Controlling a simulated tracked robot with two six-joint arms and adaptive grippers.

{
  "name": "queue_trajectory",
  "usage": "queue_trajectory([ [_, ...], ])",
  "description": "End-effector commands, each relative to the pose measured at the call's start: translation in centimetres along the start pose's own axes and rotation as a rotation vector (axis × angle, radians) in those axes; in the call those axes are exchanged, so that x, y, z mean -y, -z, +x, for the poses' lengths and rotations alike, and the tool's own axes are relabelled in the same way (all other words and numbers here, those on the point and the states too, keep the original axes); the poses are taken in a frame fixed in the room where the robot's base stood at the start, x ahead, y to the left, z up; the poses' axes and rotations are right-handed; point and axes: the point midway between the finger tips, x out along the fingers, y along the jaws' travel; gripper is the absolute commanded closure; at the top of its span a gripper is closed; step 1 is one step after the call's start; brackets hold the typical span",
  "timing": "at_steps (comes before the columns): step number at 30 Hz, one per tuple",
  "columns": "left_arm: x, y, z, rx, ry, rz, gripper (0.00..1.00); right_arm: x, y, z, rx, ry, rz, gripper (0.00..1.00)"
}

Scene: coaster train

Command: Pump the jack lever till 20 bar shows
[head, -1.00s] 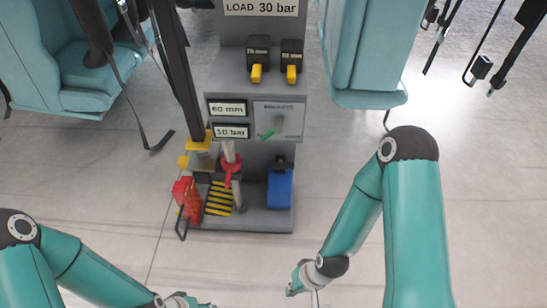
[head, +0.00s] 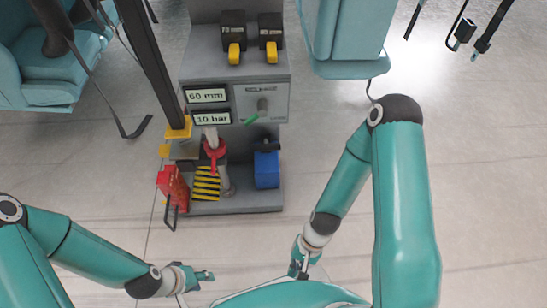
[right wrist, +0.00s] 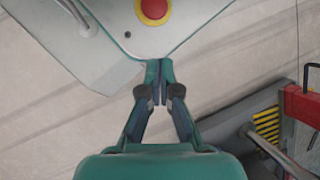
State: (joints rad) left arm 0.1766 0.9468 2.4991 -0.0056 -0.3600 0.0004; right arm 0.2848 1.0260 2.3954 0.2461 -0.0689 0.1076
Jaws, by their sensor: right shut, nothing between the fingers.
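The grey jack stand (head: 235,203) stands in the middle of the head view. Its lower display (head: 212,119) reads 10 bar and the upper one (head: 207,95) reads 60 mm. A red-collared jack (head: 215,155) sits at its foot, with a grey metal bar (head: 225,182) beside it that looks like the lever. The bar also shows in the right wrist view (right wrist: 275,153).
A red box with a handle (head: 172,187) and a blue block (head: 266,169) flank the jack. Teal seats (head: 345,40) stand on both sides. The floor in front is clear.

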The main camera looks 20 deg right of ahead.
Motion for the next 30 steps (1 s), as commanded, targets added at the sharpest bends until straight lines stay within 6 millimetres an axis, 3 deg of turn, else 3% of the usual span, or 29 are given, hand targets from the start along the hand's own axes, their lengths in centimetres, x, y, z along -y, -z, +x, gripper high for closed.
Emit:
queue_trajectory([
  [3, -0.3, 0.0, -0.8, 0.0, 0.0, 0.0, 0.6, -0.5, -3.1, 1.0, 0.271, 0.004, 0.444, 1.0],
  [5, -0.4, 0.0, -1.1, -0.001, 0.0, 0.0, 0.6, 0.8, -4.4, 0.9, 0.438, 0.035, 0.697, 1.0],
  [7, -0.6, 0.0, -1.5, -0.001, 0.0, 0.0, 0.6, 3.4, -4.9, 0.1, 0.652, 0.101, 0.987, 1.0],
  [10, -0.7, 0.0, -2.0, -0.001, 0.0, 0.0, 0.6, 7.5, -2.7, -2.3, 0.972, 0.25, 1.35, 1.0],
  [13, -0.9, 0.0, -2.5, -0.001, 0.0, 0.0, 0.6, 10.1, 2.2, -5.4, 1.29, 0.455, 1.618, 1.0],
  [15, -1.0, 0.0, -2.7, -0.001, 0.0, 0.0, 0.6, 10.3, 6.1, -7.6, 1.489, 0.616, 1.735, 1.0],
  [18, -1.1, 0.0, -3.0, -0.001, 0.0, 0.0, 0.6, 9.1, 11.0, -10.3, 1.719, 0.832, 1.814, 1.0],
  [21, -1.1, 0.0, -3.1, -0.001, 0.0, 0.0, 0.6, 7.3, 14.1, -12.1, 1.87, 0.998, 1.827, 1.0],
  [25, -1.1, 0.0, -3.2, 0.0, 0.0, 0.0, 0.6, 6.0, 16.1, -13.2, 1.961, 1.11, 1.815, 1.0],
  [30, -1.1, 0.0, -3.0, 0.0, 0.0, 0.0, 0.6, 7.1, 16.8, -13.7, 1.976, 1.127, 1.808, 1.0],
])
